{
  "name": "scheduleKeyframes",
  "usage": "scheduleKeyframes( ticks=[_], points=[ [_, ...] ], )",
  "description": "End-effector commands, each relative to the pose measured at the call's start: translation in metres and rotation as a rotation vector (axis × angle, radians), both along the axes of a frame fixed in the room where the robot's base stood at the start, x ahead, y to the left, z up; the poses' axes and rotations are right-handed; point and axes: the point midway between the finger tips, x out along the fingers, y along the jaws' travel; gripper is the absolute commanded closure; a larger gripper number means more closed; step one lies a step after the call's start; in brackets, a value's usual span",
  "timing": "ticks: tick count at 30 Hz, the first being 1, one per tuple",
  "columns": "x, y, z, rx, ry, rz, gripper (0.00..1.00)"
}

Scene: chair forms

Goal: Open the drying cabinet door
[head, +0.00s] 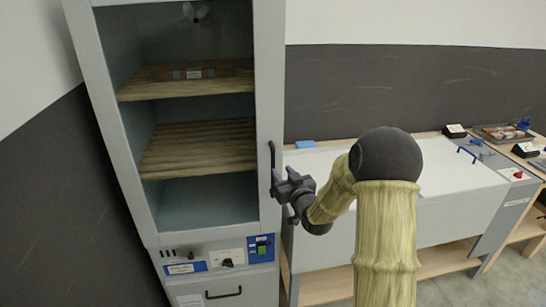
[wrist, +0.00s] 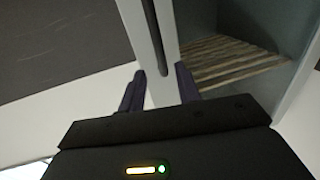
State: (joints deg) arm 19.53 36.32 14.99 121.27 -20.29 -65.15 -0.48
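The drying cabinet (head: 102,120) is a tall pale grey unit at the left of the head view. Its door (head: 270,75) has a grey frame around a large clear pane and looks shut. A dark vertical handle (head: 272,158) is on the door's right side; it also shows in the wrist view (wrist: 155,38). My gripper (head: 280,174) is at the handle's lower part.
Wooden shelves (head: 200,143) show behind the pane. A control panel (head: 215,258) and a lower front with its own handle (head: 224,293) are below the door. A long white-topped bench (head: 450,180) stands right of the cabinet, behind my arm.

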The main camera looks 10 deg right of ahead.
Motion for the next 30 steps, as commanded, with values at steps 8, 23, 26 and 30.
scheduleKeyframes(
  ticks=[8,23,26,30],
  points=[
    [0.045,0.010,0.002,0.002,0.000,0.002,0.67],
    [0.083,0.017,0.000,0.001,0.000,0.001,0.67],
    [0.083,0.017,0.000,0.001,0.000,0.001,0.67],
    [0.083,0.017,0.000,0.001,0.000,0.001,0.85]
  ],
)
